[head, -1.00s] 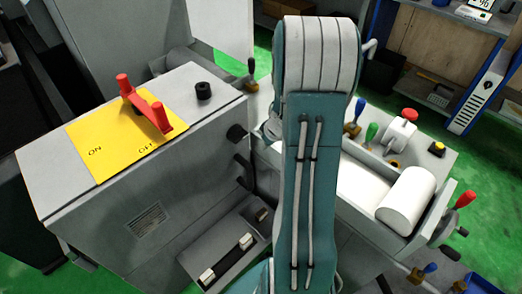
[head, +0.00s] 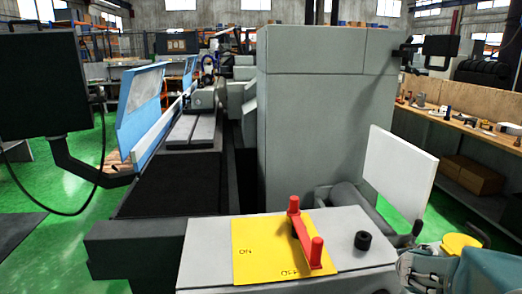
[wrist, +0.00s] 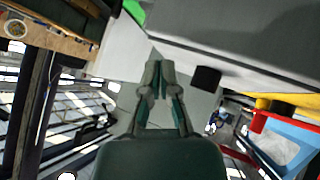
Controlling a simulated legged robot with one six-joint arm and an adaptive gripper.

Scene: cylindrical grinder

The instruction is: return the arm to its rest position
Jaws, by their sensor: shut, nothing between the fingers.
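My gripper (wrist: 160,70) shows in the wrist view, dark green and grey, with its two fingers drawn together at the tips. Nothing is visible between the fingers. A grey surface (wrist: 185,110) lies behind it, and I cannot tell how far away.
A grey cabinet top carries a yellow plate (head: 262,262) with a red switch handle (head: 305,235) and a black knob (head: 362,240). A tall grey machine housing (head: 320,130) stands behind. A monitor (head: 40,85) hangs at the left. Green floor (head: 70,165) shows at the left.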

